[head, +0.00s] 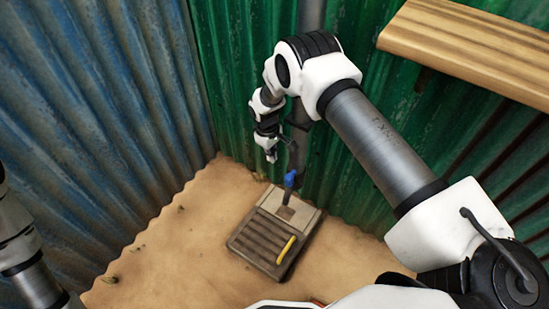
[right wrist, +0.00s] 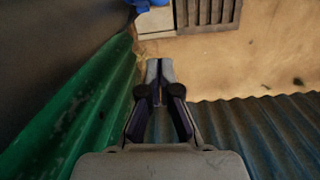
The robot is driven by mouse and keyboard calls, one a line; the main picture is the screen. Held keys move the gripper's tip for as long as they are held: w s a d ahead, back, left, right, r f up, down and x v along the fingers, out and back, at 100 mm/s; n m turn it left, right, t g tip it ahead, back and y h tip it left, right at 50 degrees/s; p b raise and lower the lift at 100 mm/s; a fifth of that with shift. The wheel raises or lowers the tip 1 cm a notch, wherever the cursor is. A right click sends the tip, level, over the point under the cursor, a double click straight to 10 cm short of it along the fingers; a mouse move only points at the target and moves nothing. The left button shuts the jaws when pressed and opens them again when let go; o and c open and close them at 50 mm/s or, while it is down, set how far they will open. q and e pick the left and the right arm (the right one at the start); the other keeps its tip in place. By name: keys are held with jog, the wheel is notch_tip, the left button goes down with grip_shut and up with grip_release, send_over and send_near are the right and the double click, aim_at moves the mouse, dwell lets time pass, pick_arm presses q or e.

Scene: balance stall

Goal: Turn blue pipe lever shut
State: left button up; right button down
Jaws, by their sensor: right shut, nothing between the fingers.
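The blue lever (head: 290,178) sits on a dark vertical pipe above a drain box in the head view. Part of the blue lever also shows at the top edge of the right wrist view (right wrist: 150,4), mostly cut off by the frame. My right gripper (head: 271,157) hangs a little left of and above the lever in the head view, apart from it. In the right wrist view its fingers (right wrist: 159,72) are together with nothing between them. My left arm shows at the left edge of the head view, but its gripper is out of view.
Below the lever is a drain box with a slatted grate (head: 262,240) and a yellow bar (head: 286,250) on it. Green corrugated wall (head: 225,70) stands behind, blue corrugated wall (head: 110,100) at left. A wooden shelf (head: 470,50) juts out upper right. Sandy ground at left is clear.

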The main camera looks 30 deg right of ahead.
aim_at(290, 179)
notch_tip(290, 179, down, 8)
jog(key=b, duration=0.2)
jog(key=s, duration=0.1)
jog(key=s+d+r, duration=0.1)
jog(key=s+d+r+p, duration=0.1)
jog(key=shift+s+r, duration=0.1)
jog(key=shift+s, duration=0.25)
